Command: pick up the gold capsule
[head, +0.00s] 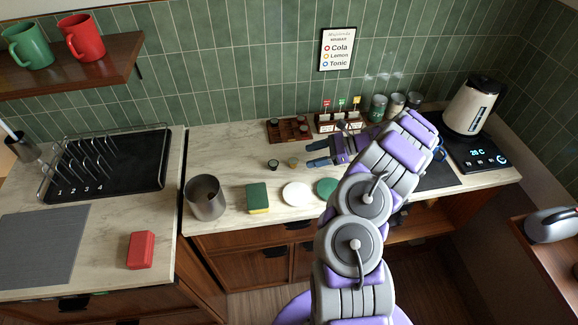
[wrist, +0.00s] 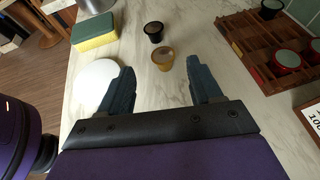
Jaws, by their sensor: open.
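The gold capsule (wrist: 163,58) stands on the marble counter in the wrist view, just beyond and between my open fingertips. It also shows small in the head view (head: 293,162). A dark capsule (wrist: 154,32) stands close behind it in the wrist view, and left of it in the head view (head: 272,164). My gripper (wrist: 160,72) is open and empty, with its fingers spread on either side of the line to the gold capsule. In the head view my gripper (head: 314,154) reaches left over the counter, its fingers just right of the gold capsule.
A wooden capsule rack (wrist: 262,55) is at the right in the wrist view. A white disc (wrist: 96,84) and a green-yellow sponge (wrist: 94,30) lie left. A metal canister (head: 206,198) stands at the counter's left; a kettle (head: 472,105) stands far right.

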